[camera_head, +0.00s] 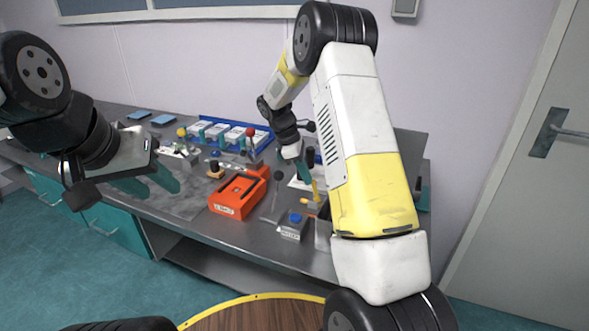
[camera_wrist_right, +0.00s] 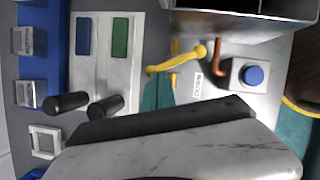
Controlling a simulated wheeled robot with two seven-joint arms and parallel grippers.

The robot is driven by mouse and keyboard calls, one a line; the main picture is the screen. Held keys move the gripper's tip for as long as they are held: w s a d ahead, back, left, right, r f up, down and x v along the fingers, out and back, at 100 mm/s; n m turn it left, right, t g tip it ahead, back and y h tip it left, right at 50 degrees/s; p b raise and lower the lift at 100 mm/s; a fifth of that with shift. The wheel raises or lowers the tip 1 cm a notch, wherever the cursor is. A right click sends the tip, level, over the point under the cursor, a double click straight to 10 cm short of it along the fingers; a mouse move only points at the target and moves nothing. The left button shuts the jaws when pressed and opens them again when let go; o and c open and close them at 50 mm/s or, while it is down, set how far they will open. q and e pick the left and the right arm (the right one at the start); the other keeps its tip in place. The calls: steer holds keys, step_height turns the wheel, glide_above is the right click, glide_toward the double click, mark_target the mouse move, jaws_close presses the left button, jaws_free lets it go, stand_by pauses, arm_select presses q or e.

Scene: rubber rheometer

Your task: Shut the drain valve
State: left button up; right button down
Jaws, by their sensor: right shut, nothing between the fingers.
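The drain valve's yellow handle (camera_head: 315,192) stands near the front edge of the bench in the head view. In the right wrist view the yellow handle (camera_wrist_right: 180,60) lies across the picture just beyond my fingertips, with a rounded knob at its right end. My right gripper (camera_head: 304,176) is shut and empty, with its teal fingers close beside the handle. The fingers also show in the right wrist view (camera_wrist_right: 158,92); whether they touch the handle I cannot tell. My left gripper (camera_head: 150,183) is open and empty, above the left part of the bench.
A grey box with a blue button (camera_head: 295,218) stands in front of the valve. A copper pipe (camera_wrist_right: 220,58) and a small label (camera_wrist_right: 197,85) lie between them. Two black levers (camera_wrist_right: 105,107) stand near my right fingers.

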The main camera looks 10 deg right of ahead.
steer(key=shift+w+d+m+g, duration=0.1)
steer(key=shift+d+m+g, duration=0.35)
steer(key=shift+m, duration=0.65)
steer(key=shift+s+d, duration=0.15)
steer(key=shift+s, duration=0.65)
steer(key=shift+w+a, duration=0.1)
steer(key=shift+a, duration=0.2)
steer(key=w+a+r, duration=0.3)
steer(key=a+r, duration=0.3)
steer(key=r, duration=0.3)
steer(key=shift+w+a+r, duration=0.15)
steer(key=shift+w+a, duration=0.05)
